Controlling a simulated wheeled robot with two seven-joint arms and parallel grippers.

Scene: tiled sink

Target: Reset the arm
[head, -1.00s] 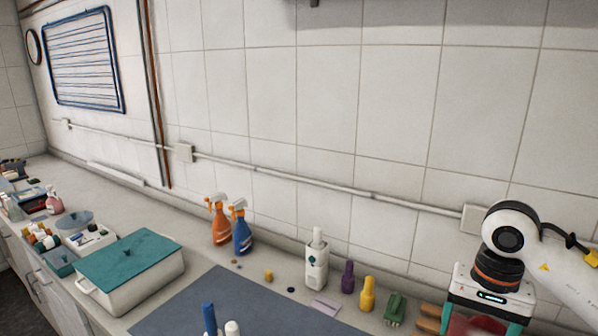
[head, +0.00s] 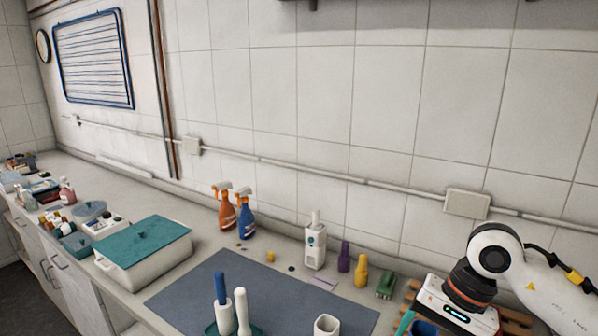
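My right arm comes in from the right edge, and the white body of my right gripper (head: 455,312) hangs over the right part of the counter. Its fingers are hidden or below the picture edge, so I cannot tell whether it is open or holding anything. A blue round object (head: 424,328) and a teal edge (head: 404,323) show just left of the gripper body, cut off by the frame. My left gripper is not in view.
A dark mat (head: 200,296) lies on the counter. On it are a blue-and-white brush (head: 221,300), a white one (head: 242,312) and a white cup (head: 326,326). A teal-lidded box (head: 145,250), spray bottles (head: 245,220) and a white dispenser (head: 315,245) stand around it.

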